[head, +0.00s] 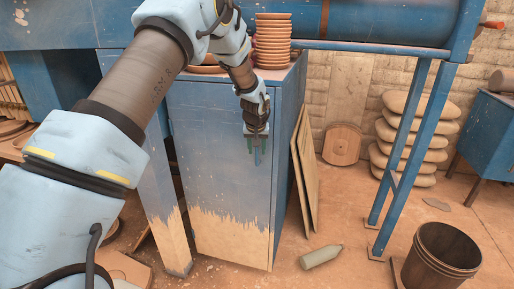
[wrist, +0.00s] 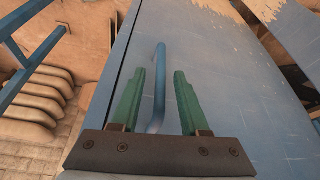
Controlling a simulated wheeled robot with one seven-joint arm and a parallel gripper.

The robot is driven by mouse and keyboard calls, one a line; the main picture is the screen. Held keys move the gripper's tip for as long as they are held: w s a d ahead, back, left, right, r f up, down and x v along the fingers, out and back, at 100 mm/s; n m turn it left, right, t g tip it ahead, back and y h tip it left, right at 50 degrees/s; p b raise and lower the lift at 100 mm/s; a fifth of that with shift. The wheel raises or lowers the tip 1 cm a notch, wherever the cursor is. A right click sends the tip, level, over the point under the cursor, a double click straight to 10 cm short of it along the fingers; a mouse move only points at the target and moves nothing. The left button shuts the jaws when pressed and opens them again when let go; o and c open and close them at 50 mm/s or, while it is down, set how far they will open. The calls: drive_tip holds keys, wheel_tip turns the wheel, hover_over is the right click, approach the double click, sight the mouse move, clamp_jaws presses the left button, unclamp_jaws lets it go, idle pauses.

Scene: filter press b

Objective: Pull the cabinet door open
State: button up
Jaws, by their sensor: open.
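The cabinet (head: 222,158) is blue with worn, bare patches along its lower front. Its door looks shut in the head view. In the wrist view the blue door face (wrist: 235,95) fills the middle and right. A blue bar handle (wrist: 160,85) stands on the door near its edge. My gripper (head: 256,150) is in front of the upper right part of the door. In the wrist view my gripper (wrist: 163,88) is open, with its green fingers on either side of the handle. I cannot tell whether either finger touches it.
Stacked clay plates (head: 272,40) stand on the cabinet top. Boards (head: 305,165) lean against its right side. A grey bottle-like object (head: 320,257) lies on the floor in front. A brown bucket (head: 440,255) and blue frame legs (head: 402,160) stand to the right.

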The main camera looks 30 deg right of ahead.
clamp_jaws()
idle(0.4)
idle(1.1)
